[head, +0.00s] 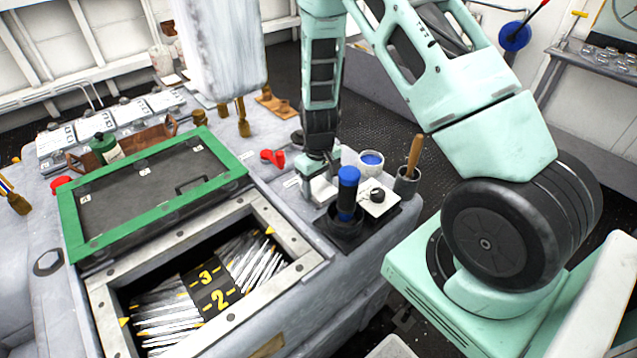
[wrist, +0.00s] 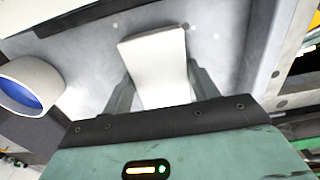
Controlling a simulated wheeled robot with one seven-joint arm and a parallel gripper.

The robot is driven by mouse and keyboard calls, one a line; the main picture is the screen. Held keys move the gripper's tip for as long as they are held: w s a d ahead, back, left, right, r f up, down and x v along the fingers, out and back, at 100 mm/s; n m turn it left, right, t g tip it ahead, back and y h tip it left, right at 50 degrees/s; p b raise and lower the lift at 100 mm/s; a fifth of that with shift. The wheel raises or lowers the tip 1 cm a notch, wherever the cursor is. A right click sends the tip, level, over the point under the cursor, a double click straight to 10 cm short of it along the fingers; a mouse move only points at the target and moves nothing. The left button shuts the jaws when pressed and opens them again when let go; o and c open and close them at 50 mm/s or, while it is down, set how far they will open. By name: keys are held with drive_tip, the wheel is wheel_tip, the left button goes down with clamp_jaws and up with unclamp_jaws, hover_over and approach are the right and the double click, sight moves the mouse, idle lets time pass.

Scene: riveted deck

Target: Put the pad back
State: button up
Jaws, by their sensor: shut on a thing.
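In the wrist view a white, flat-faced pad (wrist: 157,70) sits between the two fingers of my gripper (wrist: 160,88). My gripper is shut on it. In the head view my gripper (head: 318,178) points down over the grey top, just right of the open hatch. A pale piece at its tips is probably the pad, partly hidden by the fingers. I cannot tell whether the pad touches the surface below.
A blue cylinder (head: 348,187) stands in a dark holder close to my gripper. The green-edged lid (head: 70,222) lies beyond the open hatch (head: 300,255).

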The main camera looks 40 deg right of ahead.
sight(319, 186)
drive_tip(key=o, duration=0.9)
drive_tip(key=shift+o, duration=0.2)
wheel_tip(319, 186, up, 12)
drive_tip(key=shift+r, duration=0.15)
